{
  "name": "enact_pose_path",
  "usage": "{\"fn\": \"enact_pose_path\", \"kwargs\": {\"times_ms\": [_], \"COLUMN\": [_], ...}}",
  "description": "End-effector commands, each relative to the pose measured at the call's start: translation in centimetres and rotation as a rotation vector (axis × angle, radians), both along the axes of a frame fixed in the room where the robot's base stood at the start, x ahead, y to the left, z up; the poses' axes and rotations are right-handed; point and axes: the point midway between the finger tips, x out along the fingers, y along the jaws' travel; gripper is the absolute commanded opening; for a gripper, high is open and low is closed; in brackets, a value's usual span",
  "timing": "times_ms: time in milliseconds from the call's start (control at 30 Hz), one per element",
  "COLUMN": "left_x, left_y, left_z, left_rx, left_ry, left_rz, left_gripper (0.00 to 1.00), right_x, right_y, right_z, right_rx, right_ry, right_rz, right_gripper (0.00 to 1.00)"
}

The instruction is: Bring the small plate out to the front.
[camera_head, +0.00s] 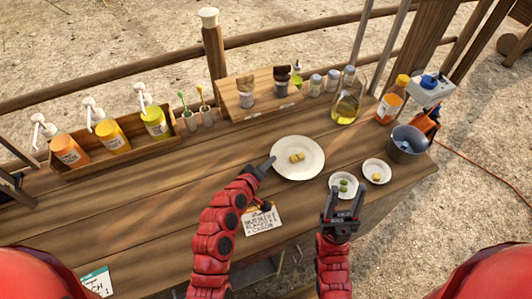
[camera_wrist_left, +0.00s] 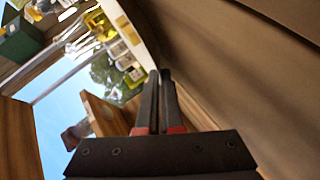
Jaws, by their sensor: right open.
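A white plate (camera_head: 313,147) with yellow pieces on it is the largest of three, right of the middle in the head view. My left gripper (camera_head: 266,166) is at its left rim. In the left wrist view its fingers (camera_wrist_left: 161,74) are close together, with the white plate edge (camera_wrist_left: 144,46) at their tips; they look shut on the rim. A small plate with green pieces (camera_head: 335,192) is to the right, just beyond my right gripper (camera_head: 343,200), which is open and empty. Another small plate with yellow pieces (camera_head: 384,164) is further right.
A grey metal bucket (camera_head: 408,147) stands right of the plates. An oil bottle (camera_head: 347,105), jars and a wooden spice box (camera_head: 257,100) line the back. A label card (camera_head: 263,220) is beside my left arm. The left middle of the table (camera_head: 130,205) is clear.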

Motion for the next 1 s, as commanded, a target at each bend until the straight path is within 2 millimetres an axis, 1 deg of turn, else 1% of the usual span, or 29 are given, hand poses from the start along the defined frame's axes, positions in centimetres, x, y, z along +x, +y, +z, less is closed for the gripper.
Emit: {"fn": "enact_pose_path", "kwargs": {"times_ms": [33,200,433,567,767,1000], "left_x": [-0.5,-2.2,-4.1,-4.6,-4.6,-4.6], "left_y": [-0.3,-0.9,-1.7,-1.9,-1.9,-1.9], "left_z": [0.1,0.1,0.1,-0.1,-0.1,-0.1], "left_rx": [-0.001,-0.001,-0.001,-0.001,-0.001,0.000], "left_ry": [0.002,0.004,0.003,0.004,0.003,0.002], "left_rz": [-0.002,-0.001,-0.001,-0.001,-0.001,0.000], "left_gripper": [0.00,0.00,0.00,0.00,0.00,0.38], "right_x": [0.0,0.0,0.0,0.0,0.0,0.0], "right_y": [0.0,0.0,0.0,0.0,0.0,0.0], "right_z": [0.4,1.0,1.8,1.9,1.9,1.9], "right_rx": [0.000,0.000,0.000,0.000,0.000,0.000], "right_ry": [0.000,0.000,0.000,0.000,0.000,0.000], "right_rz": [0.000,0.000,0.000,0.000,0.000,0.000], "right_gripper": [0.50,0.50,0.50,0.50,0.50,0.50]}}
